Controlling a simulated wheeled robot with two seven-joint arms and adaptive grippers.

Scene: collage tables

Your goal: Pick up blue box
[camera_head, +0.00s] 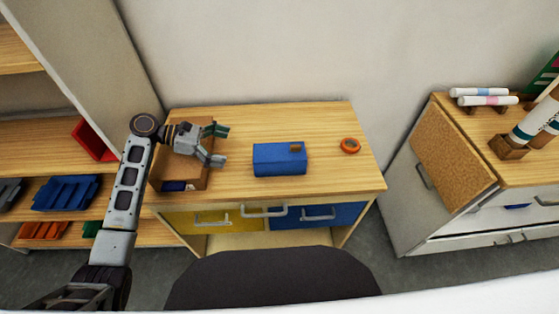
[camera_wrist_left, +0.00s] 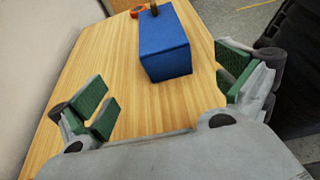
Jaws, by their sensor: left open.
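The blue box (camera_head: 280,160) sits on the wooden table, a little right of its middle. It has a small brown piece on its top right corner. My left gripper (camera_head: 221,145) is open and empty, to the left of the box and pointing toward it. In the left wrist view the blue box (camera_wrist_left: 166,45) is ahead, with the open green-padded fingers (camera_wrist_left: 168,95) on either side of the space before it. The fingers do not touch the box. My right gripper does not show.
The wooden table (camera_head: 330,120) bears an orange tape ring (camera_head: 349,146) at the right and a brown cardboard box (camera_head: 185,172) at the left, partly behind my arm. Shelves with bins stand at the left. A cabinet (camera_head: 440,220) stands at the right.

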